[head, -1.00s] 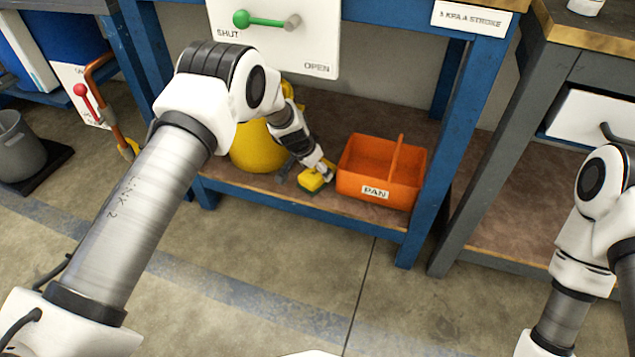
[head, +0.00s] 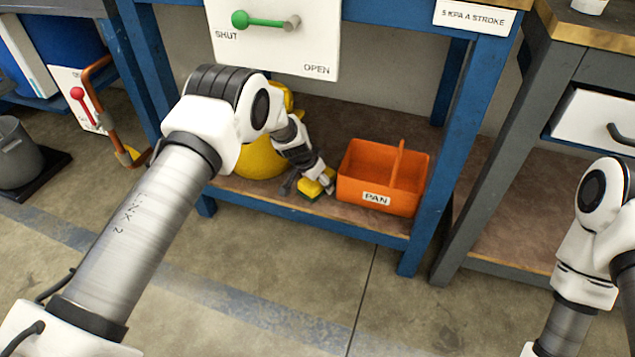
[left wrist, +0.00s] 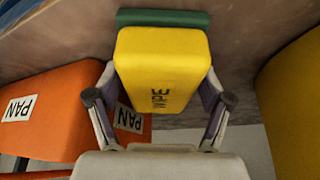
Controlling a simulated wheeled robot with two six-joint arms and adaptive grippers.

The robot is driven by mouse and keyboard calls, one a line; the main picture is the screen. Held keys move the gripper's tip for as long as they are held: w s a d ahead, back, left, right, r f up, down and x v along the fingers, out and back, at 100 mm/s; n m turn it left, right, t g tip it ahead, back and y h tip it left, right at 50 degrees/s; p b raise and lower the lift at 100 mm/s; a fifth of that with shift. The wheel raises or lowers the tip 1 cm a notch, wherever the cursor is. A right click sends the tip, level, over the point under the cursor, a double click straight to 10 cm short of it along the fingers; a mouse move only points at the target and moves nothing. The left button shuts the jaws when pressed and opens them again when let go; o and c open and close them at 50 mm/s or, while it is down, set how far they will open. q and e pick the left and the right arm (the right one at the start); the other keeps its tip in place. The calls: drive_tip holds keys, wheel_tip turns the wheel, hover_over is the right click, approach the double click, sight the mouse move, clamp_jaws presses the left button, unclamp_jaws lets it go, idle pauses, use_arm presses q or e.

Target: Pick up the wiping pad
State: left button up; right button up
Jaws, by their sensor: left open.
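The wiping pad (head: 309,189) is a yellow block with a green layer, at the front of the low shelf, left of the orange pan. In the left wrist view the pad (left wrist: 162,70) fills the middle, with dark lettering on its yellow side and its green layer at the far end. My left gripper (head: 326,180) is at the pad. In the left wrist view my left gripper (left wrist: 160,98) is open, with one finger on each side of the pad. I cannot tell whether the fingers touch it. My right arm shows at the right edge, but its gripper is out of view.
The orange pan (head: 353,183), labelled PAN, stands close to the right of the gripper. A round yellow container (head: 258,160) is on the left, partly behind my arm. A white panel with a green lever (head: 262,22) hangs above. The blue bench leg (head: 462,120) stands to the right.

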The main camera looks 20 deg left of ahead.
sight(310, 182)
use_arm(q)
drive_tip(key=shift+c, duration=0.3)
